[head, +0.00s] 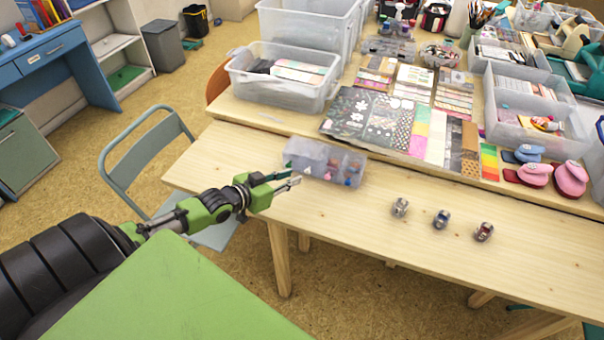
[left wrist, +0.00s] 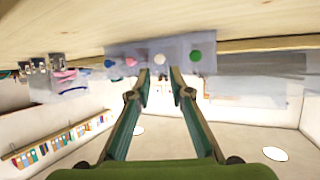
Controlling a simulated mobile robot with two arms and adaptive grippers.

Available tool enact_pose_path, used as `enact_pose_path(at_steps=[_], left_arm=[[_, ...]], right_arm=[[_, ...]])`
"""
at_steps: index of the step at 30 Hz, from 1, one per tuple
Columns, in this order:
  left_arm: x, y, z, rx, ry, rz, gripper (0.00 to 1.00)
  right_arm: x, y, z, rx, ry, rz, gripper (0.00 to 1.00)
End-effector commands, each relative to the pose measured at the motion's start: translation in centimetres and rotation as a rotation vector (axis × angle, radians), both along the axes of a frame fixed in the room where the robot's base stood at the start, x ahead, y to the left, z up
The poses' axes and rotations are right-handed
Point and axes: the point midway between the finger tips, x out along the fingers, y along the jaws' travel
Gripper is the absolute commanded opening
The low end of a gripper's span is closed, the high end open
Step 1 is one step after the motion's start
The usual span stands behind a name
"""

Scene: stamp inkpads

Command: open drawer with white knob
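A small translucent drawer box (head: 318,158) stands on the wooden table near its front left part. In the left wrist view, which is upside down, the box's front (left wrist: 178,50) shows a row of knobs: blue, pink, white and green. The white knob (left wrist: 160,59) lies beyond and between my fingertips, apart from them as far as I can see. My left gripper (head: 287,183) is at the table's front edge, just in front of the box. It also shows in the left wrist view (left wrist: 161,82), with its fingers apart and nothing between them. My right gripper is not in view.
Three small metallic stamps (head: 441,219) stand right of the box on the wooden table (head: 370,220). Patterned papers (head: 375,120) and clear bins (head: 283,78) lie behind it. A grey chair (head: 147,158) is left of the table.

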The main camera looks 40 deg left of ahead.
Motion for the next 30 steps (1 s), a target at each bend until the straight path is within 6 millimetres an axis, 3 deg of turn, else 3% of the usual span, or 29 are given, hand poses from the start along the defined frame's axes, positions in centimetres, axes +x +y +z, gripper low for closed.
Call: enact_pose_path(at_steps=[6,12,26,28,30], left_arm=[[3.1,-0.5,-1.1,0.000,-0.003,0.000,0.20],[4.8,-0.8,-2.0,0.000,-0.002,0.000,0.20],[5.5,-0.9,-2.2,0.001,-0.001,0.000,0.20],[5.5,-0.9,-2.2,0.001,-0.001,0.000,0.01],[5.5,-0.9,-2.3,0.001,-0.001,0.000,0.00]], right_arm=[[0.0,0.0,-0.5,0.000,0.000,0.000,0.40],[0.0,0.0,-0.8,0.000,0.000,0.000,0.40],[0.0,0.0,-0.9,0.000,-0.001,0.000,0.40],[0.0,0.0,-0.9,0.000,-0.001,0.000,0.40],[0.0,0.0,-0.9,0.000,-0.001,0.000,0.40]])
